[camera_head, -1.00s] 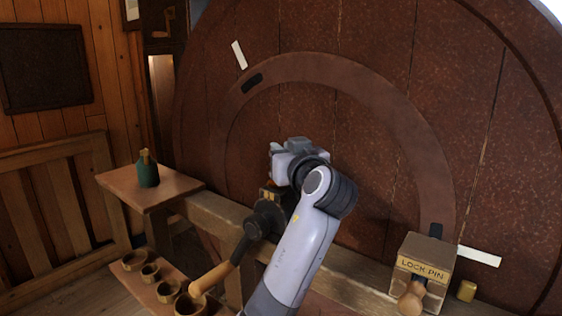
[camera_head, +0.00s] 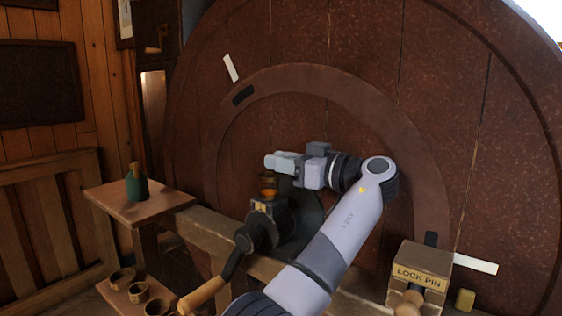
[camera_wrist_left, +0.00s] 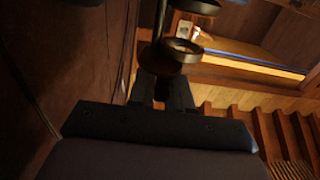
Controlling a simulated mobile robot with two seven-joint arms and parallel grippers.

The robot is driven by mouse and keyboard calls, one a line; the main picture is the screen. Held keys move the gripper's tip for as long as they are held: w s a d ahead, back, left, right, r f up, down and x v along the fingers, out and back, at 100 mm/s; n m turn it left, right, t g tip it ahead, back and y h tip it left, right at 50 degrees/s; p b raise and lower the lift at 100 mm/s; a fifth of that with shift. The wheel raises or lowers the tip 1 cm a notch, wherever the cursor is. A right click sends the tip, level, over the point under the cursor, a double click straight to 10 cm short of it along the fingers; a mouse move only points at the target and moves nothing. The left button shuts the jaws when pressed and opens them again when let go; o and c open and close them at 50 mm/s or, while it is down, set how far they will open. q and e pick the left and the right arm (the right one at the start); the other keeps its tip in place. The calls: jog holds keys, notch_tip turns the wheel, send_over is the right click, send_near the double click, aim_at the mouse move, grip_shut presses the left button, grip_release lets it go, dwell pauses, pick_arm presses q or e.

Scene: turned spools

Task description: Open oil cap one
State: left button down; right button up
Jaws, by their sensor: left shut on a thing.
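An amber and brass oil cup (camera_head: 268,187) stands on top of a dark crank bearing (camera_head: 285,225) that has a small yellow label. My left gripper (camera_head: 274,162) is directly above the cup, coming in from the right, with its fingers shut. In the left wrist view a dark round cap (camera_wrist_left: 163,62) sits at the fingertips of the left gripper (camera_wrist_left: 163,88). A pale metal ring (camera_wrist_left: 182,48) shows just beyond it. I cannot tell whether the cap is apart from the cup. My right gripper is not in view.
A wooden-handled crank (camera_head: 205,293) juts from the bearing. A green bottle (camera_head: 137,188) stands on a left shelf (camera_head: 150,208). Several wooden cups (camera_head: 138,292) are below. A lock pin block (camera_head: 418,272) stands at right. The large round wooden wheel (camera_head: 330,40) fills the back.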

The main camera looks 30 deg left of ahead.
pick_arm(q)
jog(key=shift+n+g, duration=0.4)
jog(key=shift+g, duration=0.2)
jog(key=c, duration=1.1)
grip_release()
jog(key=shift+w+d+b, duration=0.15)
jog(key=shift+d+b, duration=0.25)
jog(key=shift+d, duration=3.15)
